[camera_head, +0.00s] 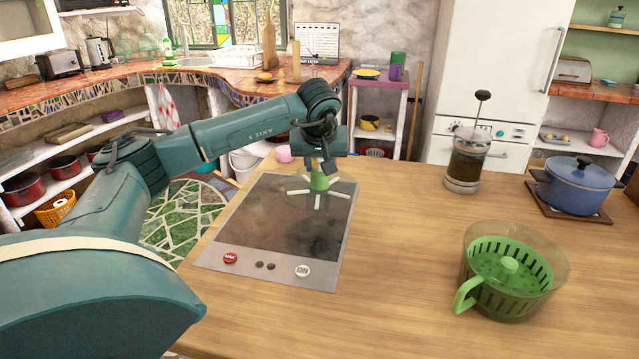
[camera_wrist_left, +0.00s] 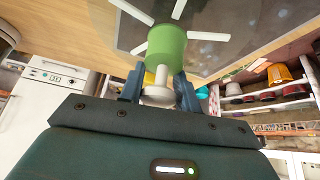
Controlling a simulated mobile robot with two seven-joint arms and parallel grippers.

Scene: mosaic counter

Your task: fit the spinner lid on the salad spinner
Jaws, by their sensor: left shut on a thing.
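The salad spinner (camera_head: 541,255) stands upright at the right front of the wooden counter. It has a clear outer bowl, a green slotted basket and a green handle at its left; its top is open. My left gripper (camera_head: 318,164) is over the back of the cooktop, pointing down. It is shut on the spinner lid, which shows as a green hub (camera_head: 319,183) with white spokes around it. In the left wrist view a pale knob below the green hub (camera_wrist_left: 166,45) sits between the two fingers (camera_wrist_left: 159,88). I cannot tell whether the lid touches the cooktop. My right gripper is not in view.
The cooktop (camera_head: 225,240) with its red and white knobs lies under my left gripper. A French press (camera_head: 466,160) and a blue pot (camera_head: 575,187) on a wooden board stand at the back right. The counter between cooktop and spinner is clear.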

